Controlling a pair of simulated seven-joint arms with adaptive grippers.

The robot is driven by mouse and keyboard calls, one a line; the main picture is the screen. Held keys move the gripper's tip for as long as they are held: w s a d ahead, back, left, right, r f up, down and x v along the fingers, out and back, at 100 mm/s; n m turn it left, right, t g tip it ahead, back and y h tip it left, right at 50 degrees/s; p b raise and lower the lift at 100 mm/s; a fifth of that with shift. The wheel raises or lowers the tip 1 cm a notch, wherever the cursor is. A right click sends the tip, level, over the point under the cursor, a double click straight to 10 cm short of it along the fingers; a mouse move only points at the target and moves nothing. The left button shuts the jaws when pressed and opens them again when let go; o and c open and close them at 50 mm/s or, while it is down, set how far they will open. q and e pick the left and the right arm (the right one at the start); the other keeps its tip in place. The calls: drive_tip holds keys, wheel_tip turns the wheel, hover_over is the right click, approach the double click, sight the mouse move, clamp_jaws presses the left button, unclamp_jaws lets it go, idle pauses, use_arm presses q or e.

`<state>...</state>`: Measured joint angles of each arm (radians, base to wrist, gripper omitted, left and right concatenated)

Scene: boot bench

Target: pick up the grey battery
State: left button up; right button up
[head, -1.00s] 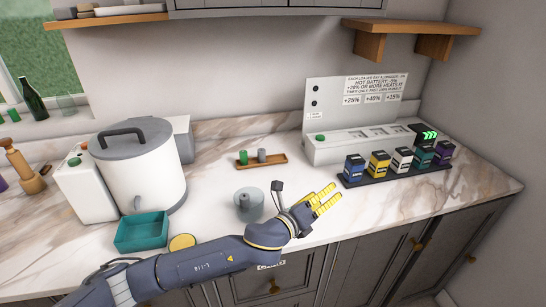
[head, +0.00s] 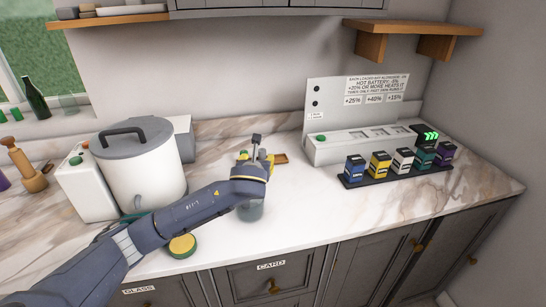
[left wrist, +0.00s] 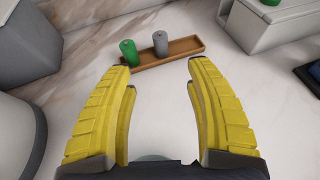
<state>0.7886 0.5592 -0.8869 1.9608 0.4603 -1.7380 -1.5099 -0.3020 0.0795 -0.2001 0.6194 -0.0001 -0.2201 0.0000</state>
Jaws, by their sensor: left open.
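The grey battery (left wrist: 160,43) is a small upright cylinder on a shallow wooden tray (left wrist: 184,46). A green battery (left wrist: 129,52) stands to its left on the same tray. In the left wrist view my left gripper (left wrist: 160,62) is open and empty, its yellow fingers spread, with the tray just beyond the fingertips. The grey battery lies between the two fingers' directions, apart from both. In the head view the left gripper (head: 256,160) hides most of the tray and the grey battery. My right gripper is not in view.
A large white pot (head: 139,170) is to the left. A grey charger box (head: 350,145) and a dark rack (head: 375,180) of coloured packs are to the right.

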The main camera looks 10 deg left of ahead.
use_arm(q)
approach(262, 153)
drive_tip(key=x, duration=0.5)
drive_tip(key=shift+w+a+r, duration=0.1)
drive_tip(key=shift+a, duration=0.1)
drive_tip(key=shift+x, duration=3.35)
drive_tip(key=shift+d, duration=0.15)
drive_tip(key=shift+c, duration=0.5)
clamp_jaws()
